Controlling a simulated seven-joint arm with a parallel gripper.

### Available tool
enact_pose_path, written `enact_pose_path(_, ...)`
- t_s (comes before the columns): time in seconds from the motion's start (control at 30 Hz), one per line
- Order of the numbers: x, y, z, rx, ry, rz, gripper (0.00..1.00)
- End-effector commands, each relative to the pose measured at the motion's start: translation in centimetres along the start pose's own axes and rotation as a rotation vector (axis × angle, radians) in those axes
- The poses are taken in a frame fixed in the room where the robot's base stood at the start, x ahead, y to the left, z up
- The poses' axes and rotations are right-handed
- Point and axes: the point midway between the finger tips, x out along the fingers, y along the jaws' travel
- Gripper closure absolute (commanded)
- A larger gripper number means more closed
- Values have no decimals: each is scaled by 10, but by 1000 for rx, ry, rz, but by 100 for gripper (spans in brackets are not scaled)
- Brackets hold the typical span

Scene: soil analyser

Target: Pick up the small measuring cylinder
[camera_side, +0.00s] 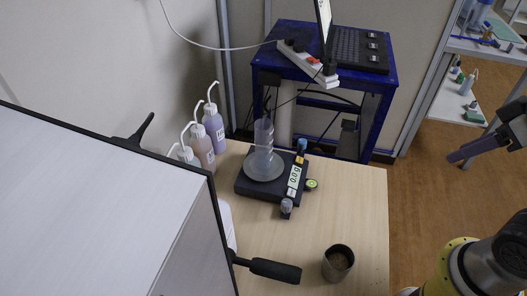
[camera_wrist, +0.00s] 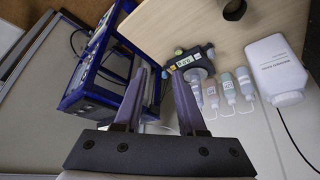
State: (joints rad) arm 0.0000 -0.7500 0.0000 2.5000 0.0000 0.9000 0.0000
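The small measuring cylinder (camera_side: 263,138) is clear and stands upright on the round pan of a dark balance (camera_side: 245,187) in the side view. The balance display reads about 0.0 g. In the wrist view the balance (camera_wrist: 187,58) is beyond my fingers, right of centre; the cylinder is hard to make out there. My gripper (camera_wrist: 161,70) is open, with two purple-grey fingers apart and nothing between them. In the side view part of my gripper (camera_side: 456,157) shows at the right edge, well away from the cylinder, beyond the table's right side.
Several wash bottles (camera_side: 214,122) stand left of the balance, close to it. A cup of soil (camera_side: 338,262) stands near the front of the wooden table (camera_side: 360,200). A large white box (camera_side: 100,200) fills the left. A blue frame stand (camera_side: 285,65) with a laptop is behind.

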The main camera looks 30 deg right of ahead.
Motion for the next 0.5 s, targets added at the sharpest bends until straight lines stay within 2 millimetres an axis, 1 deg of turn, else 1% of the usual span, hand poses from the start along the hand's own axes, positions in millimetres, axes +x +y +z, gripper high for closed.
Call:
enact_pose_path(0.03,0,0,0,0,0,0,50)
enact_pose_path(0.17,0,0,0,0,0,0,26)
enact_pose_path(0.2,0,0,0,0,0,0,19)
enact_pose_path(0.27,0,0,0,0,0,0,9)
enact_pose_path(0.5,0,0,0,0,0,0,9)
